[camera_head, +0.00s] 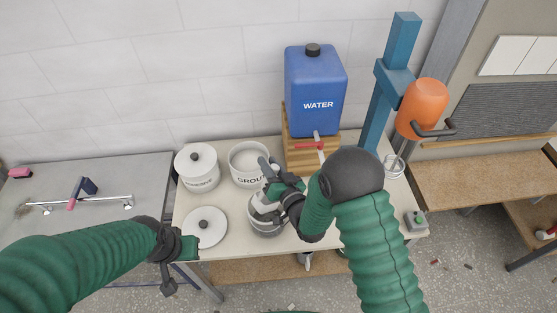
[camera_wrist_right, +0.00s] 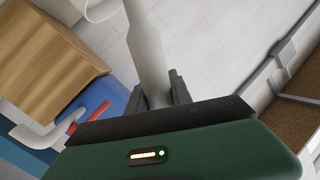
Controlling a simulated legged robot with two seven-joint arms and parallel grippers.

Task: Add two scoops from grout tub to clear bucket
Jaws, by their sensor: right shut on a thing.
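The white grout tub (camera_head: 245,180) stands uncovered on the table, with its round opening showing. The clear bucket (camera_head: 268,230) stands in front of it, partly hidden by my right gripper and the scoop. My right gripper (camera_head: 279,190) is shut on a pale scoop (camera_head: 265,203), which is over the bucket's mouth. In the right wrist view the scoop's pale handle (camera_wrist_right: 147,45) runs up from between the dark fingers (camera_wrist_right: 160,92). I cannot tell whether the scoop holds grout. My left gripper (camera_head: 178,267) is open and empty at the table's front left edge.
A lidded white tub (camera_head: 198,172) stands left of the grout tub, with a loose white lid (camera_head: 205,227) in front. A blue water container (camera_head: 315,85) sits on a wooden stand (camera_head: 300,155) with a red-handled tap. A blue post (camera_head: 382,105) with an orange mixer (camera_head: 422,105) rises at right.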

